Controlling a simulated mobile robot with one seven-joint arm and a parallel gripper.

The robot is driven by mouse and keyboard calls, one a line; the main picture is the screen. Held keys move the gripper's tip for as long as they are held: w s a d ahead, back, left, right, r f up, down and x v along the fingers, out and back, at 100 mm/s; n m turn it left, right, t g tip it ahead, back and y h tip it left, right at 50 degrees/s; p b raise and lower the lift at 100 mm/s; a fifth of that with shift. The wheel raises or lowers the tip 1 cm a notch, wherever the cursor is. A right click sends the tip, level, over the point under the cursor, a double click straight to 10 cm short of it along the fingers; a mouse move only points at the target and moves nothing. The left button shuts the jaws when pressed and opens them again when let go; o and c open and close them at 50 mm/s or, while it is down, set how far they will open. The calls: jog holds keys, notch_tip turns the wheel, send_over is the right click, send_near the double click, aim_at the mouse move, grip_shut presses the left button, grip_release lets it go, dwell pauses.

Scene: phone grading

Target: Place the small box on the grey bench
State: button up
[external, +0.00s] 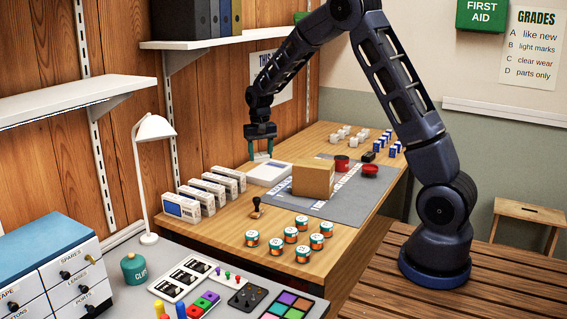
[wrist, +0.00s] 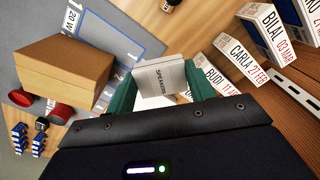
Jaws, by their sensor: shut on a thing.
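My gripper (external: 261,146) is above the far left part of the wooden table, pointing down. In the wrist view, its green fingers (wrist: 161,86) are shut on a small white box (wrist: 162,78) that reads SPEAKER. In the external view the held box is small and mostly lost against the fingers and the pale things behind. The grey bench (external: 180,254) is in the foreground of the external view, well away from my gripper, with several items on it.
A cardboard box (external: 313,179) stands on the grey mat (external: 345,207) beside a flat white thing (external: 269,173). Labelled white boxes (external: 181,207) stand in a row. Several small tins (external: 290,235), a stamp (external: 257,208) and a lamp (external: 150,129) are near the bench.

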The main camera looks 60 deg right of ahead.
jog(key=w+a+f+n, duration=0.1)
jog(key=w+a+n, duration=0.1)
jog(key=a, duration=0.7)
jog(key=w+a+n, duration=0.2)
jog(key=a, duration=0.7)
jog(key=w+d+r+m, duration=0.1)
jog(key=w+d+m, duration=0.3)
jog(key=d, duration=0.9)
jog(key=w+d+r+m, duration=0.1)
jog(key=w+d+m, duration=0.2)
jog(key=d, duration=1.1)
jog(key=s+d+m, duration=0.2)
jog(key=d+m, duration=0.2)
jog(key=d, duration=1)
jog(key=s+d+m, duration=0.2)
jog(key=d+m, duration=0.1)
jog(key=d, duration=1.2)
jog(key=f, duration=1.8)
jog(key=shift+a+f, duration=0.2)
jog(key=shift+f, duration=0.2)
jog(key=shift+f, duration=0.1)
jog(key=o, duration=0.9)
jog(key=shift+o, duration=0.2)
